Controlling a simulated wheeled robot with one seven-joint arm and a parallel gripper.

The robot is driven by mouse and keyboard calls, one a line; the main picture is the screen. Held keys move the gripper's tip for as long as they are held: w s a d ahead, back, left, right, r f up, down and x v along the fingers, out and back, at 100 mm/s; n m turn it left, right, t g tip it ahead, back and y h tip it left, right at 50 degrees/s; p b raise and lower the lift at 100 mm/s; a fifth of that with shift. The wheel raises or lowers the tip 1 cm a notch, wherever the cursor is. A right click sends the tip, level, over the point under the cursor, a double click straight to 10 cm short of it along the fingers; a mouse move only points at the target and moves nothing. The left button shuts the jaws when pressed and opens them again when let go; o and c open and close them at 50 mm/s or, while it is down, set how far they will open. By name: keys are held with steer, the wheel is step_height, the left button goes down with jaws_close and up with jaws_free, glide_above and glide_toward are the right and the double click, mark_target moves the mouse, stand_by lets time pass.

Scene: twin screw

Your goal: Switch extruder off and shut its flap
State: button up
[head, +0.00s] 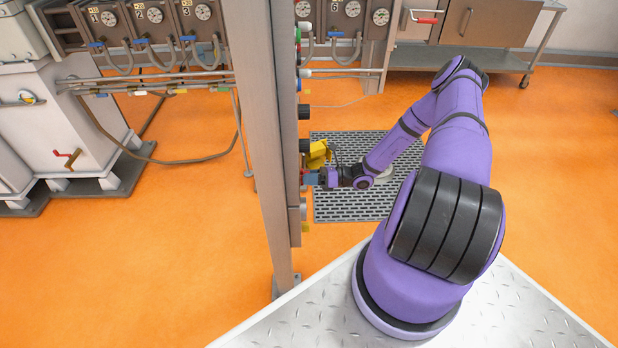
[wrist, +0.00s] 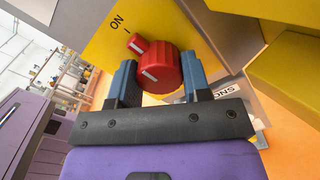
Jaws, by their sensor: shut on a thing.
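A red rotary switch knob (wrist: 162,72) sits on a yellow plate (wrist: 100,42) in the wrist view. Its white-marked pointer end points toward the "ON" and "I" marking. My gripper (wrist: 158,80) is shut on the knob, with one blue-grey finger on each side. A yellow panel (wrist: 285,60) at the right of the wrist view stands out from the plate; it looks like the flap, swung open. In the head view, my gripper (head: 322,178) is at the post's right side, just below a yellow part (head: 317,154). The knob is too small to make out there.
A tall grey-brown post (head: 262,130) carries the controls, with several dark knobs along its right side. A grey floor grating (head: 350,207) lies behind my arm. Gauge boxes (head: 145,18) and hoses are at the back left. Orange floor is clear at the right.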

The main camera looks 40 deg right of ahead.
steer(key=shift+n, duration=0.5)
steer(key=n, duration=0.3)
steer(key=shift+n, duration=0.4)
steer(key=n, duration=0.9)
steer(key=shift+n, duration=1.9)
steer(key=shift+d, duration=0.1)
steer(key=o, duration=0.9)
